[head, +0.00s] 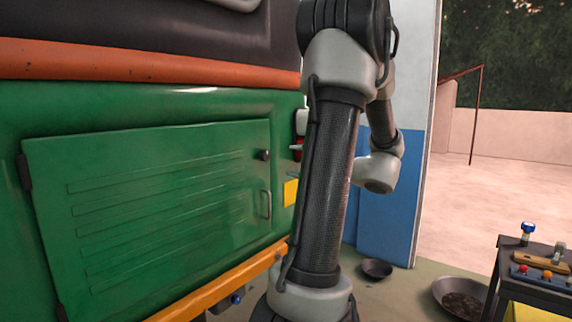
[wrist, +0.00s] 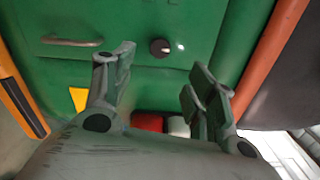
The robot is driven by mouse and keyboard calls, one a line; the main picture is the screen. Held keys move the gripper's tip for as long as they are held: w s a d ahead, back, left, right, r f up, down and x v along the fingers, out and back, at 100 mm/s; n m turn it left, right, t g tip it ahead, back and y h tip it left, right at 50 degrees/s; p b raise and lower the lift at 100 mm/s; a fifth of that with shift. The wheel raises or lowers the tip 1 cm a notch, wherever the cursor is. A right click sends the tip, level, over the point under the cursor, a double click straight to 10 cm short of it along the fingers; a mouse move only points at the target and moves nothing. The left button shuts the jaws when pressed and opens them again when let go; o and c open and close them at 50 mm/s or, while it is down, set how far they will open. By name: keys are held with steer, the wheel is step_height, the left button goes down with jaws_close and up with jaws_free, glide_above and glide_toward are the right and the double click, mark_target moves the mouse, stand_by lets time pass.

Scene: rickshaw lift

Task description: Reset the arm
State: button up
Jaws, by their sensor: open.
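My arm stands in the middle of the head view, in front of the rickshaw's green side, with its upper links raised and folded. My gripper does not show clearly in the head view. In the wrist view my gripper (wrist: 160,85) is open, with its two fingers apart and nothing between them. Beyond the fingers is the green rickshaw panel (head: 160,190), with a black knob (wrist: 160,47) and a metal handle (wrist: 72,41). The knob (head: 264,155) and handle (head: 266,204) also show in the head view, on a closed hatch.
A dark cart (head: 505,268) with tools on top stands at the right. A pan (head: 460,298) and a small bowl (head: 376,268) lie on the floor. A blue and white wall (head: 392,200) stands behind my arm. Open ground (head: 515,185) lies beyond it.

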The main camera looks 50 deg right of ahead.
stand_by(0.3)
steer(key=s+a+f+n+g+y, duration=0.2)
steer(key=s+a+f+n+g, duration=0.3)
steer(key=s+a+f+g, duration=0.9)
steer(key=w+a+r+n+h, duration=0.1)
steer(key=w+a+r+n, duration=0.1)
steer(key=a+n, duration=0.4)
steer(key=w+a+r+n+h, duration=0.2)
steer(key=a+r+n, duration=0.2)
steer(key=a+n, duration=0.3)
steer(key=shift+a+n, duration=0.25)
steer(key=shift+n, duration=0.35)
